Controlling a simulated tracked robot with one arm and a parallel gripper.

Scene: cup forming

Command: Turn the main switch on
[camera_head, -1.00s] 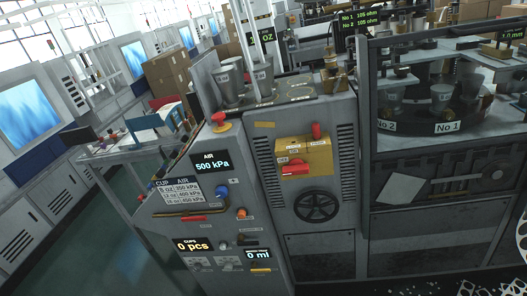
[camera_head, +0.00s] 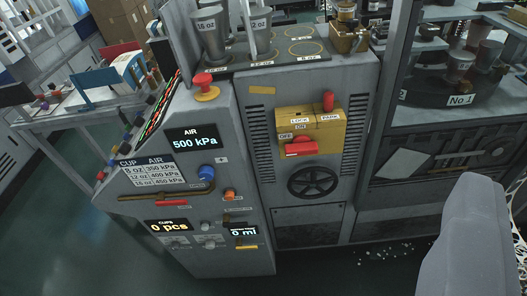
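The main switch (camera_head: 310,128) is a yellow box on the grey machine's front panel, right of centre. It carries labels reading LOCK, PARK, ON and OFF. Its red handle (camera_head: 301,149) lies roughly level at the lower left of the box, just below the OFF label. A smaller red knob (camera_head: 328,101) stands upright at the top near PARK. A smooth grey shape (camera_head: 468,245) rises at the lower right, apart from the switch in the picture; it looks like part of my arm or gripper. No fingertips can be made out, and nothing touches the switch.
A black handwheel (camera_head: 313,182) sits below the switch. Left of it is a panel with an AIR display (camera_head: 194,141) reading 500 kPa, knobs and a red button (camera_head: 204,85). Metal cups (camera_head: 211,38) stand on top. Small pale pieces (camera_head: 385,253) lie on the floor at right.

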